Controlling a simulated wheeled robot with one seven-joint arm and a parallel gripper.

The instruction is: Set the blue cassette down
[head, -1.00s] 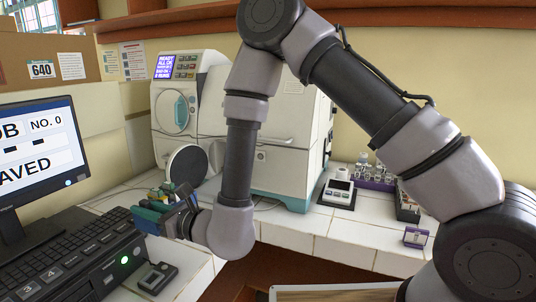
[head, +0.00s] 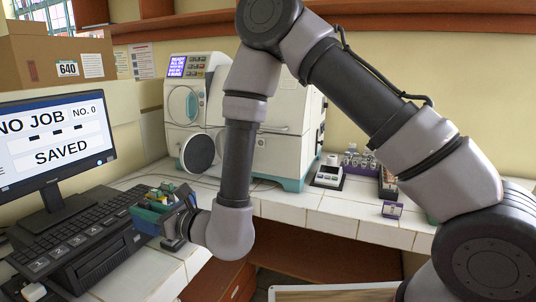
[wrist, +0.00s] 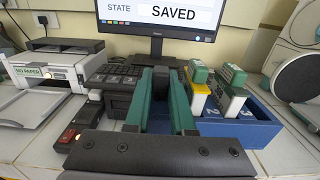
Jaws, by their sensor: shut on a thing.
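My gripper (wrist: 160,108) has green fingers. They are closed around a narrow dark blue piece (wrist: 160,84), which I take as the blue cassette. It stands between the fingers, mostly hidden by them, in front of the monitor. In the head view my gripper (head: 172,208) is low at the left centre, and the cassette cannot be made out there. A blue tray (wrist: 240,135) with numbered slots lies just right of the fingers. It holds green-and-white cassettes (wrist: 232,92) and a yellow one (wrist: 197,98). Whether the held piece touches anything below cannot be told.
The monitor (head: 55,140) reads SAVED. A keyboard (head: 80,215) and a black box (head: 105,258) stand in front of it. A printer (wrist: 45,75) is at the wrist view's left. The white incubator (head: 215,110) stands behind. The tiled counter (head: 320,208) has free room at right.

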